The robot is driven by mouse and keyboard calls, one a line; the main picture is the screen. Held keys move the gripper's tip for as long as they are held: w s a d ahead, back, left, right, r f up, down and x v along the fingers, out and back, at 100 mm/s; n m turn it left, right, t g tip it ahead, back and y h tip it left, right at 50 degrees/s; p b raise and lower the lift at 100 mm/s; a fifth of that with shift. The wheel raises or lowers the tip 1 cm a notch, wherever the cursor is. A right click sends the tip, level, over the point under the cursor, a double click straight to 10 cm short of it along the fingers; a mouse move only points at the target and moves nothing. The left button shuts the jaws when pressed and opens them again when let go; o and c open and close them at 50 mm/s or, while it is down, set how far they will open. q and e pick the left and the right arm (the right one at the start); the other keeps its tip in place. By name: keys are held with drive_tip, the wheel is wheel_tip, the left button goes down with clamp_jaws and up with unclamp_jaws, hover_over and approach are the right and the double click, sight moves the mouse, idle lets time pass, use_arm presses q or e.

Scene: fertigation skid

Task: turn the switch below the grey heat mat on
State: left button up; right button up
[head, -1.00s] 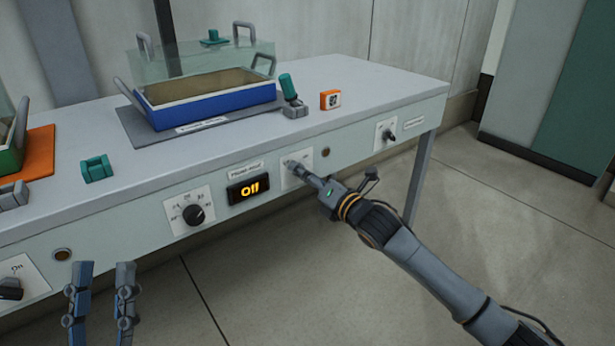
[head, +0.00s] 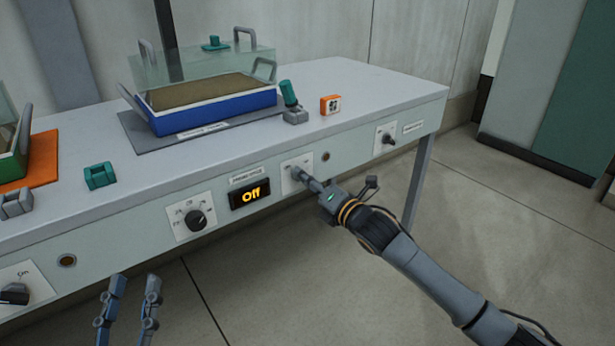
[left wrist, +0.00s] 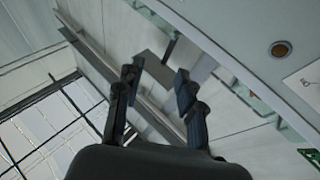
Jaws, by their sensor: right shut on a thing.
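The grey heat mat (head: 157,145) lies on the bench under a blue tray (head: 215,113). On the bench front below it is a white switch plate (head: 289,165), just right of a display (head: 249,194) that reads "Off" in orange. My right gripper (head: 298,174) is shut on the switch's knob, which its fingers hide, so its exact angle cannot be told. My left gripper (head: 127,312) is open and empty in front of the bench, low at the left. Its parted fingers also show in the left wrist view (left wrist: 158,78).
A dial (head: 195,219) is left of the display. Another switch (head: 386,138) is further right, and a third (head: 14,293) is at the far left. A brown round indicator (head: 326,156) is beside the held switch. An orange mat (head: 43,152) and green clip (head: 100,175) are on the bench.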

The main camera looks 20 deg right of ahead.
use_arm(q)
wheel_tip(320, 180, down, 14)
drive_tip(key=s+a+f+g+y+p, duration=0.1)
drive_tip(key=s+a+g+y+p, duration=0.2)
drive_tip(key=g, duration=0.6)
drive_tip(key=s+a+f+g+y+p, duration=0.1)
drive_tip(key=s+a+f+g+p, duration=0.15)
drive_tip(key=s+g, duration=0.3)
drive_tip(key=s+a+f+g+y+p, duration=0.2)
drive_tip(key=s+f+g+p, duration=0.15)
drive_tip(key=s, duration=0.35)
wheel_tip(320, 180, down, 18)
drive_tip(key=g+p, duration=0.1)
drive_tip(key=p, duration=0.3)
drive_tip(key=shift+s+d+n+p, duration=0.15)
drive_tip(key=shift+s+n+p, duration=0.2)
drive_tip(key=shift+s, duration=0.1)
use_arm(e)
drive_tip(key=shift+f+m, duration=0.2)
drive_tip(key=shift+m, duration=8.2)
drive_tip(key=o, duration=1.2)
drive_tip(key=shift+c, duration=0.2)
